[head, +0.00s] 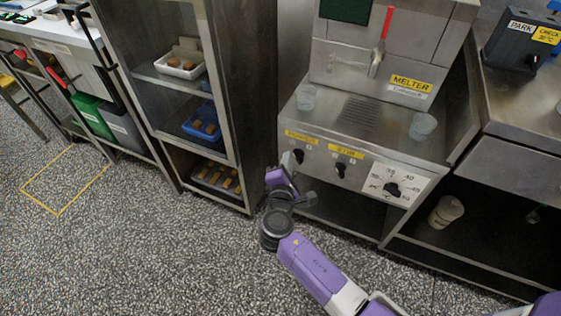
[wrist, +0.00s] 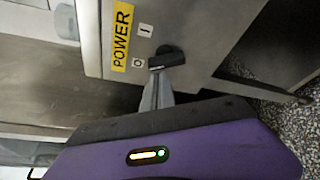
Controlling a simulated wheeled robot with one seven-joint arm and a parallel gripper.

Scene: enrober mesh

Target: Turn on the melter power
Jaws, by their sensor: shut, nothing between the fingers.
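The melter (head: 385,60) is a steel machine with a row of black controls on its front panel. The power switch (head: 298,156) is a black knob at the left end, under a yellow label. In the wrist view the power switch (wrist: 168,57) sits beside the yellow POWER label (wrist: 122,36) and the O and I marks, its handle pointing toward the O. My gripper (head: 288,162) is shut and empty at the panel's left end. In the wrist view the fingertips of my gripper (wrist: 157,80) are right at the handle; I cannot tell whether they touch.
The stir knob (head: 341,170) and a temperature dial (head: 391,189) are to the right of the power switch. Two clear cups (head: 423,126) stand on the melter's deck. A shelf rack (head: 222,100) with trays stands on the left. The speckled floor (head: 150,250) is open at front left.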

